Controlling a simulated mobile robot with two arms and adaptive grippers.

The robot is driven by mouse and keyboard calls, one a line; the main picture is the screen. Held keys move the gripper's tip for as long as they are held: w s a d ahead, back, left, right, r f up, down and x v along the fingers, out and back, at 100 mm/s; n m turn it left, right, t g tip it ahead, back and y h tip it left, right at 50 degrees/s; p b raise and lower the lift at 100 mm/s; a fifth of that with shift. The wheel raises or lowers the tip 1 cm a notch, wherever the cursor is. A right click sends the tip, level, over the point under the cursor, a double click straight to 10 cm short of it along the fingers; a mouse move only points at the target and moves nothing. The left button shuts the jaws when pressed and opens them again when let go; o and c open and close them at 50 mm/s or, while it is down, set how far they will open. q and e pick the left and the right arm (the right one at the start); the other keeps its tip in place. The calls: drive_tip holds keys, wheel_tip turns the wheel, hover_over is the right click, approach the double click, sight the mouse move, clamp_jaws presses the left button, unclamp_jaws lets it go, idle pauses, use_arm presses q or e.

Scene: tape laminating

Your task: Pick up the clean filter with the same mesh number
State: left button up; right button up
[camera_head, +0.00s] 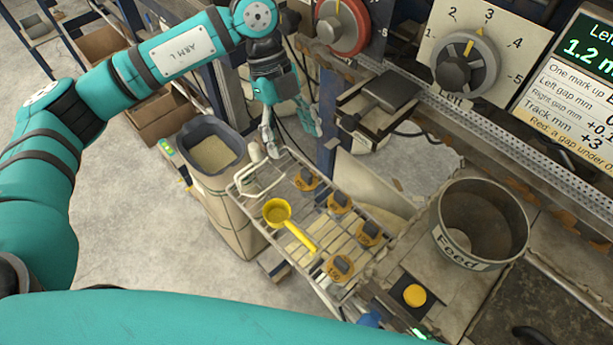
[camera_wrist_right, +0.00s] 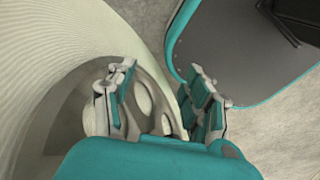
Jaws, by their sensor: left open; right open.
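Several orange filters with dark grey middles sit on a wire rack (camera_head: 296,232) in the head view: one at the back (camera_head: 306,181), one near the middle (camera_head: 340,203), one to the right (camera_head: 369,234) and one at the front (camera_head: 340,268). The front one bears dark marks too small to read with certainty; no mesh number is legible on the others. My left gripper (camera_head: 293,141) is open and empty, above and behind the rack's back end, apart from the filters. My right gripper (camera_wrist_right: 160,103) is open and empty in the right wrist view, with no filter near it.
A yellow scoop (camera_head: 277,212) lies on the rack's left side. A grey bin (camera_head: 207,139) stands left of the rack. A metal Feed pot (camera_head: 482,223) and a yellow button (camera_head: 414,295) are to the right. Dial panels (camera_head: 466,62) stand behind.

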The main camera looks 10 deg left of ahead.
sight(306, 171)
use_arm(q)
drive_tip(key=x, duration=0.2)
drive_tip(key=p+x, duration=0.1)
drive_tip(key=x, duration=0.1)
drive_tip(key=shift+w+d+f, duration=0.1)
drive_tip(key=shift+w+f, duration=0.1)
drive_tip(key=shift+f, duration=0.1)
drive_tip(key=shift+d+f, duration=0.1)
drive_tip(key=shift+f, duration=0.15)
drive_tip(key=shift+s+d+f+p, duration=0.2)
drive_tip(key=shift+f+p, duration=0.3)
drive_tip(key=shift+p, duration=0.25)
drive_tip(key=p+x, duration=0.1)
drive_tip(key=x, duration=0.2)
drive_tip(key=shift+d+f+p, duration=0.15)
drive_tip(key=shift+f+p, duration=0.15)
drive_tip(key=shift+p, duration=0.05)
drive_tip(key=shift+f, duration=0.25)
drive_tip(key=shift+c, duration=0.5)
drive_tip(key=c, duration=0.9)
drive_tip(key=shift+c, duration=0.8)
use_arm(e)
drive_tip(key=r, duration=0.2)
drive_tip(key=s+r, duration=0.1)
drive_tip(key=r, duration=0.1)
drive_tip(key=shift+a+r, duration=0.15)
drive_tip(key=shift+r, duration=0.15)
